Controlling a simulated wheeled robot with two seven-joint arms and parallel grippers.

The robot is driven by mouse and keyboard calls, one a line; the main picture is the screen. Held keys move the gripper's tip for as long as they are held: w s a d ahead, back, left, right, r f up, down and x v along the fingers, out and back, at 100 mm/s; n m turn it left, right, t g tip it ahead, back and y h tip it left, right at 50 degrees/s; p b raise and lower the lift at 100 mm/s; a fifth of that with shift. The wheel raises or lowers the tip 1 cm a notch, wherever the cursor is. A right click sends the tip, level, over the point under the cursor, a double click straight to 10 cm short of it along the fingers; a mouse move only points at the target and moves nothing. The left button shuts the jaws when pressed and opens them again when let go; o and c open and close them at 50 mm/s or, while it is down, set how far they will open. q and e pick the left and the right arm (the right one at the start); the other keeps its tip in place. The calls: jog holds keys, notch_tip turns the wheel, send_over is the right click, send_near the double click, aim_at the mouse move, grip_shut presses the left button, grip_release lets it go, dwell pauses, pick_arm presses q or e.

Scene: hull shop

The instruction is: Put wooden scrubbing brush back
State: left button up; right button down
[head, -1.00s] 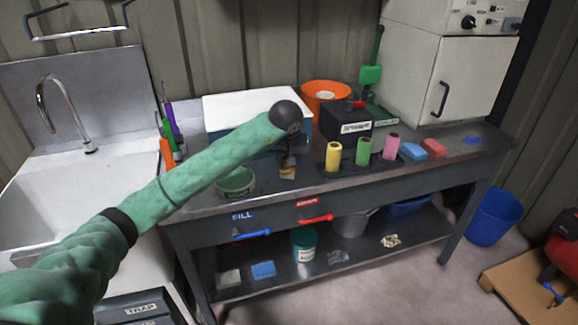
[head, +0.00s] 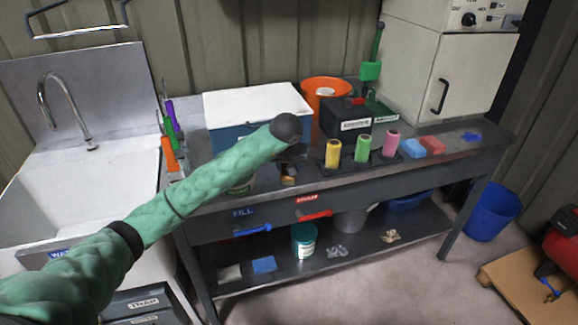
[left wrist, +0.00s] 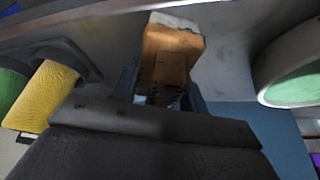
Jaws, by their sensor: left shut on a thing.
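The wooden scrubbing brush (left wrist: 172,55) is a tan wooden block with a pale end, seen close in the left wrist view. My left gripper (left wrist: 160,98) is shut on it, one finger on each side. In the head view the brush (head: 288,180) shows as a small tan piece below my left gripper (head: 289,167), near the front edge of the bench. My forearm partly hides this area. I cannot tell whether the brush touches the bench top. My right gripper is not in view.
A round tub (left wrist: 292,68) stands close beside the brush; my arm mostly covers it in the head view. Yellow (head: 333,154), green and pink rolls stand in a dark holder to the right. A white-lidded blue cooler (head: 225,131) is behind. The sink (head: 70,200) is left.

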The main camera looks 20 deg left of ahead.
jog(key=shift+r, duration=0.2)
pick_arm(q)
jog(key=o, duration=0.9)
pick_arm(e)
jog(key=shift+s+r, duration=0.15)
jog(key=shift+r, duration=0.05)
